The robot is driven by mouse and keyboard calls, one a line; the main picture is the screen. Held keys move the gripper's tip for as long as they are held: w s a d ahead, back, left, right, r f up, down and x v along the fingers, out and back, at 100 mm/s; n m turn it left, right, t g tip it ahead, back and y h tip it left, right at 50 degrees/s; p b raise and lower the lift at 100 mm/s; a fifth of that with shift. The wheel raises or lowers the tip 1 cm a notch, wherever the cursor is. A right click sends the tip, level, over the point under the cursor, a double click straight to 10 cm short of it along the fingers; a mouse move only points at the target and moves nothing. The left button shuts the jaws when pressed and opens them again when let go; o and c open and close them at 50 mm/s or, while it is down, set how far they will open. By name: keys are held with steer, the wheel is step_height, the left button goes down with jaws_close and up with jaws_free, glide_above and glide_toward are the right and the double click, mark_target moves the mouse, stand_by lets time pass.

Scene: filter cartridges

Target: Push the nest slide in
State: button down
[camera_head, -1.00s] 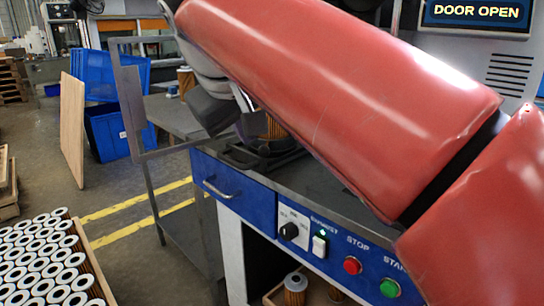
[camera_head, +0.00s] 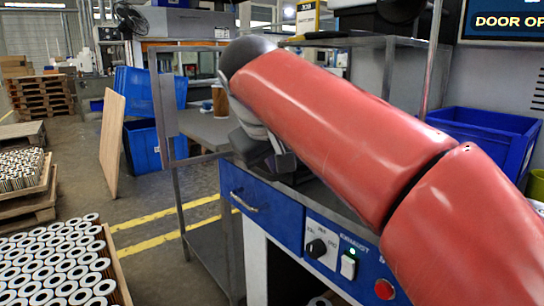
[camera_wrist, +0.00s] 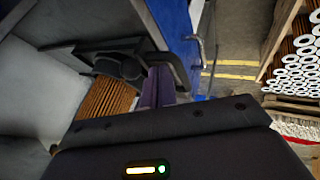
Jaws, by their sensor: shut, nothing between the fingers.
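The nest slide (camera_wrist: 88,47), a dark frame with a round holder, shows in the wrist view at upper left. A brown pleated filter cartridge (camera_wrist: 105,97) is beside the holder, partly covered by my gripper's body. My gripper (camera_wrist: 160,72) is shut and empty, its fingertips close to the right end of the dark frame. I cannot tell whether they touch it. In the head view my gripper (camera_head: 275,160) is low over the bench above the blue drawer front, and my red arm hides most of the nest.
A blue panel with a drawer handle (camera_head: 244,203), knob (camera_head: 316,248) and red button (camera_head: 384,289) fronts the bench. A side table (camera_head: 205,130) bears another cartridge (camera_head: 220,102). A metal frame post (camera_head: 165,150) stands at left. Many cartridges (camera_head: 55,262) fill the lower left.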

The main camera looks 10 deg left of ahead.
stand_by(0.3)
steer(key=w+d+p, duration=0.2)
steer(key=w+d, duration=0.2)
steer(key=w, duration=0.1)
steer(key=w+d+p, duration=0.3)
steer(key=w+d, duration=0.2)
steer(key=w+d+p, duration=0.2)
steer(key=w+d, duration=0.2)
steer(key=w, duration=0.1)
steer(key=shift+w+d+p, duration=0.3)
steer(key=shift+w+p, duration=0.05)
steer(key=shift+w, duration=0.05)
steer(key=shift+r, duration=0.1)
